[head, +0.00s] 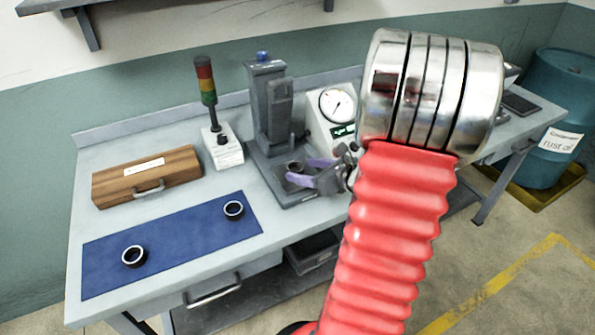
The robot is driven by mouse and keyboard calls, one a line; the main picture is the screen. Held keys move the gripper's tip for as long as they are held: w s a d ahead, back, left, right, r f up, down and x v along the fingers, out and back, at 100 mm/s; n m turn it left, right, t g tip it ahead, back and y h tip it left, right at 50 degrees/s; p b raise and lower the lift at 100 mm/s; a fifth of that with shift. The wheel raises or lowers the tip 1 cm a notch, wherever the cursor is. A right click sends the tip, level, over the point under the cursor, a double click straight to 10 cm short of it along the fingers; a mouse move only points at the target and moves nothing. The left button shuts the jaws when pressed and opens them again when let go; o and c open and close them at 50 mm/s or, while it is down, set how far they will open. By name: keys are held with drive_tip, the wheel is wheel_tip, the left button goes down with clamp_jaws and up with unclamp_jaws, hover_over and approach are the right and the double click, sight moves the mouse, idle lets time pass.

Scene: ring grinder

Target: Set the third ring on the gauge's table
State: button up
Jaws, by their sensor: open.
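Two dark rings with light rims lie on the blue mat (180,240): one at the right end (233,210), one nearer the front left (134,256). A third dark ring (295,166) sits on the table of the grey gauge stand (268,105), below its column head. My gripper (299,171), with purple finger pads, reaches in from the right at that table. It is open, its fingertips close to this ring, one on the far side and one on the near side. Whether they touch it I cannot tell. My arm hides part of the bench.
A white dial box (332,115) stands right of the gauge stand, close to my gripper. A signal lamp (207,85) on a white base and a wooden case (147,177) stand to the left. A blue drum (556,110) is at far right. The mat's middle is clear.

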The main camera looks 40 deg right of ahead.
drive_tip(key=v, duration=0.9)
drive_tip(key=shift+s, duration=0.25)
drive_tip(key=shift+r, duration=0.15)
drive_tip(key=w+a+r+n+g+y, duration=0.1)
drive_tip(key=a+n+g+y, duration=0.15)
drive_tip(key=a+n, duration=0.7)
drive_tip(key=w+a+r+n+g+y, duration=0.15)
drive_tip(key=a+n+g, duration=0.4)
drive_tip(key=a, duration=0.75)
drive_tip(key=s+a+r+n+h, duration=0.4)
drive_tip(key=a+n, duration=0.7)
drive_tip(key=n, duration=0.9)
drive_tip(key=shift+s+r+n+t, duration=0.3)
drive_tip(key=shift+s+r+t, duration=0.1)
drive_tip(key=shift+s+r, duration=1.05)
